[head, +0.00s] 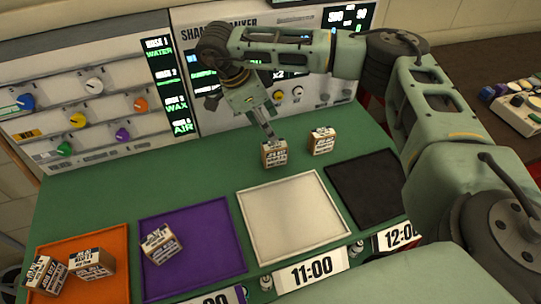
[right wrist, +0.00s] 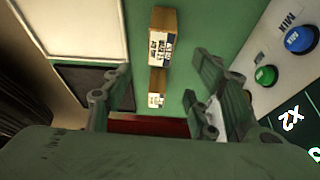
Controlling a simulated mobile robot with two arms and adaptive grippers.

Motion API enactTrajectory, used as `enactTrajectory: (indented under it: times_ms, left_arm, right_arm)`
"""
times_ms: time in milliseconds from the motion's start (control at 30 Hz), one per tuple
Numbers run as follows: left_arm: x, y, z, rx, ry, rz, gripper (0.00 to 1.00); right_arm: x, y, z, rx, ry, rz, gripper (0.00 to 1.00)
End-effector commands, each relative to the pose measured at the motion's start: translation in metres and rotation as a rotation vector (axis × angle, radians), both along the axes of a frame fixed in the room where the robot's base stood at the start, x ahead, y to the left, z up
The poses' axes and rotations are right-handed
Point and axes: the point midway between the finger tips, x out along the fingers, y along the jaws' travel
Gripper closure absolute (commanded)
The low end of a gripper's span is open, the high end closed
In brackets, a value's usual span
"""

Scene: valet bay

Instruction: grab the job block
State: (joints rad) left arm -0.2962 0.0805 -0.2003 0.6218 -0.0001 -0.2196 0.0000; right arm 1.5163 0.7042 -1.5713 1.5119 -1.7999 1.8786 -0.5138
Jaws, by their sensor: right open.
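A cardboard-brown job block with a white printed label (head: 274,154) stands on the green bench top behind the white tray. A similar block (head: 322,141) stands to its right. My right gripper (head: 268,135) is just above and behind the first block, pointing down. In the right wrist view both blocks, the larger one (right wrist: 162,38) and the smaller one (right wrist: 157,88), line up in the gap between the spread fingers of my right gripper (right wrist: 162,92). Nothing is held. My left gripper is not in view.
A white tray (head: 293,218), black tray (head: 365,187), purple tray (head: 195,277) with one block (head: 161,242), and orange tray (head: 110,285) with two blocks (head: 46,275) line the front. Panels with knobs (head: 94,86) stand behind. The bench left of the gripper is clear.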

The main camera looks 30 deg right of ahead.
Motion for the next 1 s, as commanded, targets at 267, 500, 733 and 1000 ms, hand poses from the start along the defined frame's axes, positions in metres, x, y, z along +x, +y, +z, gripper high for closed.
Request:
enactTrajectory:
  times_ms: [267, 500, 733, 1000]
  left_arm:
    - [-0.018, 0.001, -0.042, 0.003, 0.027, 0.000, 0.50]
    - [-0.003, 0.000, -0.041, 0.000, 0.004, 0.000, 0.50]
    - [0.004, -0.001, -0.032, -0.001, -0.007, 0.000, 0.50]
    - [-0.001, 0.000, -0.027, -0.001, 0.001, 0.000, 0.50]
  right_arm:
    - [0.000, 0.000, -0.041, 0.000, 0.000, 0.000, 0.47]
    - [-0.002, -0.005, -0.057, 0.000, 0.003, -0.001, 0.47]
    - [-0.006, -0.013, -0.082, 0.000, 0.004, -0.001, 0.47]
    - [-0.010, -0.022, -0.115, 0.001, 0.002, 0.000, 0.47]
